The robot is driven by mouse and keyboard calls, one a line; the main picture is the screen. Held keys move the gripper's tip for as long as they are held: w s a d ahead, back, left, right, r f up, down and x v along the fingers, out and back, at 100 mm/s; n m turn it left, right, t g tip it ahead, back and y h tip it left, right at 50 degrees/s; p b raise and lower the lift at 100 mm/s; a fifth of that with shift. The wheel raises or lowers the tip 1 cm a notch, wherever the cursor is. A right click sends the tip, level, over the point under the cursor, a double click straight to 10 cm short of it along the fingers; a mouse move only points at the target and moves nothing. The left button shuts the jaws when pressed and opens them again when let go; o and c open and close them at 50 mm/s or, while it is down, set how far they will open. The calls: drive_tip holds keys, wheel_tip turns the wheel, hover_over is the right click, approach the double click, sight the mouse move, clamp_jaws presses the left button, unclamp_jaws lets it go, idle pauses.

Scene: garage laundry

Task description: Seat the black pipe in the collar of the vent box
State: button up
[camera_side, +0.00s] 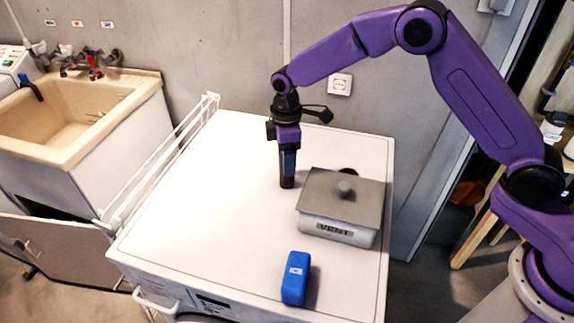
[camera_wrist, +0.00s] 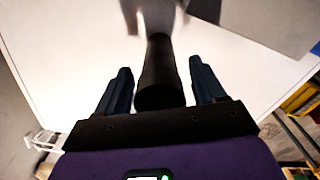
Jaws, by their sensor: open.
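The black pipe (camera_side: 287,182) is upright on the white machine top, left of the vent box. My gripper (camera_side: 288,163) points down around its upper part. In the wrist view my gripper (camera_wrist: 160,88) is open, with one blue finger on each side of the pipe (camera_wrist: 158,75) and gaps between fingers and pipe.
A blue block-like object (camera_side: 296,279) sits on the machine top (camera_side: 200,215) near its front edge. A white rail (camera_side: 160,165) runs along the left edge, beside a beige sink (camera_side: 75,120). The left part of the top is clear.

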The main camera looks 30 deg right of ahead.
drive_tip(key=shift+f, duration=0.25)
drive_tip(key=c, duration=1.1)
